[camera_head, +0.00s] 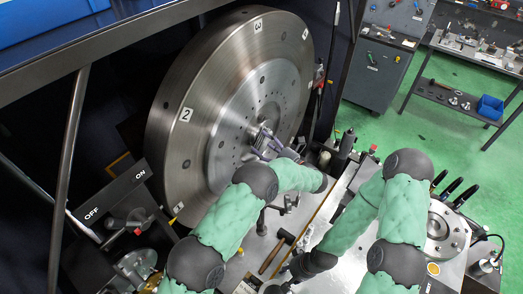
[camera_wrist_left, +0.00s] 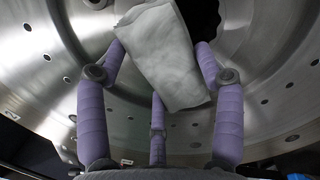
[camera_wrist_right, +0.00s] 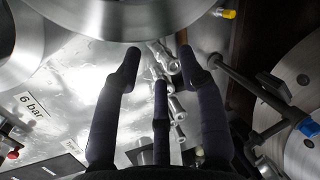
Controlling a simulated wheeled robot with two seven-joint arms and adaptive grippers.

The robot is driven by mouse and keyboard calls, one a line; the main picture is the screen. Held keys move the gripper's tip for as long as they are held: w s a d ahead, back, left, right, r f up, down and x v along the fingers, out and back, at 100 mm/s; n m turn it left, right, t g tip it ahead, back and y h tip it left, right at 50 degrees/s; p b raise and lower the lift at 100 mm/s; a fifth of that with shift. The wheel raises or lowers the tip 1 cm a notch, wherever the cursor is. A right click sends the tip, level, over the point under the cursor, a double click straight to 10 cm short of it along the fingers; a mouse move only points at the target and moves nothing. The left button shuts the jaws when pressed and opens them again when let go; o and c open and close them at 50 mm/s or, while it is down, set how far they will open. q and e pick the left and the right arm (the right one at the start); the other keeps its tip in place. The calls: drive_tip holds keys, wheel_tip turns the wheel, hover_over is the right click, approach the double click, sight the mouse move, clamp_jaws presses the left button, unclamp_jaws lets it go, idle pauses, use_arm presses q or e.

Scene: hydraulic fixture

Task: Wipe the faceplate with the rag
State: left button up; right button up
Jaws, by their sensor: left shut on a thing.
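The faceplate (camera_head: 215,110) is a large round metal disc with holes and numbered labels, tilted upright at the centre left of the head view. It fills the background of the left wrist view (camera_wrist_left: 120,110). My left gripper (camera_head: 265,145) is in front of the disc's middle. In the left wrist view its purple fingers are shut on a pale grey rag (camera_wrist_left: 165,55), held close to the disc; I cannot tell whether it touches. My right gripper (camera_wrist_right: 162,60) is open and empty, low above the metal worktop, with its fingers spread.
Several metal fittings (camera_wrist_right: 170,90) lie on the worktop below the right gripper. A hammer (camera_head: 277,252) lies on the worktop. An ON/OFF panel (camera_head: 115,195) is at the left. A grey cabinet (camera_head: 375,75) and a shelf table stand at the back right on green floor.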

sight(259, 150)
use_arm(q)
drive_tip(key=shift+a+r, duration=0.1)
drive_tip(key=shift+s+a+p, duration=0.45)
drive_tip(key=shift+s+a, duration=0.05)
drive_tip(key=shift+a, duration=0.05)
drive_tip(key=shift+s+a, duration=0.45)
drive_tip(key=shift+s, duration=0.1)
drive_tip(key=shift+s+a+p, duration=0.2)
drive_tip(key=shift+p, duration=0.15)
drive_tip(key=shift+s, duration=0.1)
